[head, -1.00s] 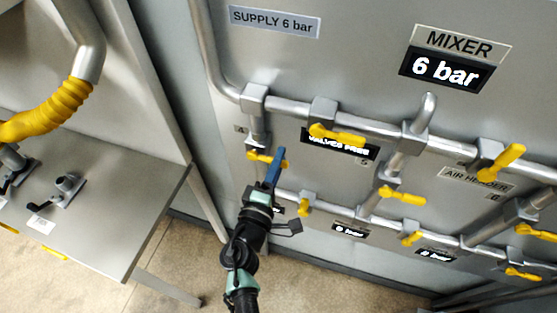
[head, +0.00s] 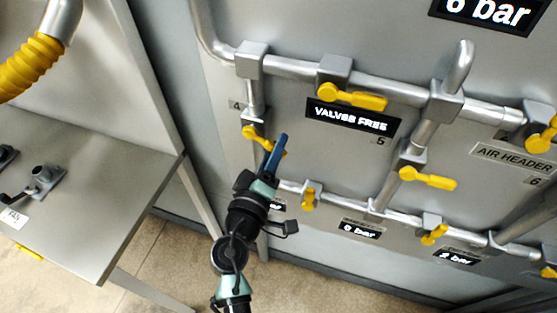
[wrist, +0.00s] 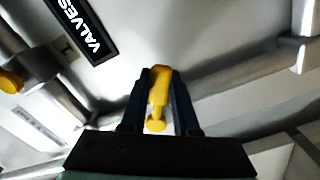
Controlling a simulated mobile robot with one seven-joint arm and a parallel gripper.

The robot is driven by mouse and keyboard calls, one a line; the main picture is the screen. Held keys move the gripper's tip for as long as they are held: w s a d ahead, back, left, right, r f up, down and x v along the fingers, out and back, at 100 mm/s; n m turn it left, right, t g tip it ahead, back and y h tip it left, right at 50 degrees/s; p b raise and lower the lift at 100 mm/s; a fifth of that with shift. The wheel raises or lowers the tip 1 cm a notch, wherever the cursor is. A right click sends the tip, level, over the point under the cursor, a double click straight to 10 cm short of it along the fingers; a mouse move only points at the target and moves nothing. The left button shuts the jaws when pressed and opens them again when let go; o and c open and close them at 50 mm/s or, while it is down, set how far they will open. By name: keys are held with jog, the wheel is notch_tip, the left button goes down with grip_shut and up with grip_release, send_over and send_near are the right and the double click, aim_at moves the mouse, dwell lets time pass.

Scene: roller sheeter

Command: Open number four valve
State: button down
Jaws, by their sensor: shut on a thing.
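The number four valve has a yellow handle (head: 256,136) beside the small "4" plate (head: 236,105) at the left of the panel. The handle slants down to the right, across its near-vertical pipe. My gripper (head: 280,143) is at the handle's right, free end, its blue fingers partly covering it. In the wrist view the yellow handle (wrist: 158,92) lies between the two dark fingers of my gripper (wrist: 160,80), which are shut on it. The round hub end of the handle shows toward the palm.
Valve five's yellow handle (head: 352,97) is to the right, above the black "VALVES FREE" display (head: 352,115). A lower yellow handle (head: 309,199) is near my wrist on the right. A grey table (head: 95,190) stands at the left, with bare floor between.

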jog(key=w+a+f+m+b, duration=0.1)
jog(key=a+f+m+b, duration=0.2)
jog(key=m+b, duration=0.9)
jog(key=a+b, duration=0.2)
jog(key=b, duration=0.6)
jog(key=shift+w, duration=0.35)
jog(key=shift+a, duration=0.1)
jog(key=c, duration=0.7)
grip_release()
jog(key=shift+o, duration=0.2)
jog(key=b+v, duration=0.1)
jog(key=v, duration=1.2)
